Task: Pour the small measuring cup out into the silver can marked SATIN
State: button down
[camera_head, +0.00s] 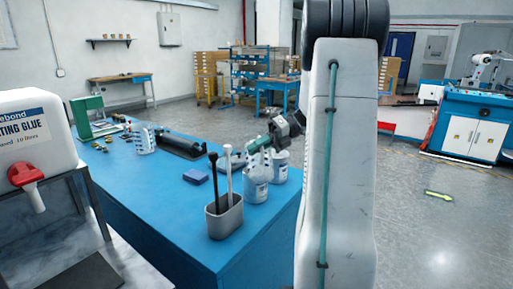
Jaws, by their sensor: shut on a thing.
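My gripper (254,146) is above the blue workbench, at the far end of my arm, with a green part showing. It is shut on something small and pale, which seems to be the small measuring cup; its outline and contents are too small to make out. Just below and to the right are two pale, silvery labelled cans, a nearer one (256,188) and a farther one (281,168). I cannot read which is marked SATIN. My arm's upright link covers the area right of the cans. Whether anything is flowing cannot be told.
The blue workbench (165,202) also bears a grey holder (224,218) with black and white upright handles, a dark blue block (195,177), a black roller (180,146) and a clear measuring jug (144,139). A white glue container (35,140) stands at the left.

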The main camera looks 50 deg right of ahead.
jog(key=shift+s+a+f+n+t+h, duration=0.35)
jog(key=shift+s+a+n+t+h, duration=0.25)
jog(key=shift+n, duration=0.3)
jog(key=shift+s+a+r+n+t+h, duration=0.15)
jog(key=shift+s+r+n+t+h, duration=0.1)
jog(key=shift+n, duration=0.25)
jog(key=shift+s+a+r+n+t+h, duration=0.15)
jog(key=shift+n+t+h, duration=0.1)
jog(key=shift+n, duration=0.25)
jog(key=shift+w+d+f+n+t+h, duration=0.1)
jog(key=shift+f+n+t+h, duration=0.5)
jog(key=shift+f+n, duration=0.35)
jog(key=shift+r, duration=3)
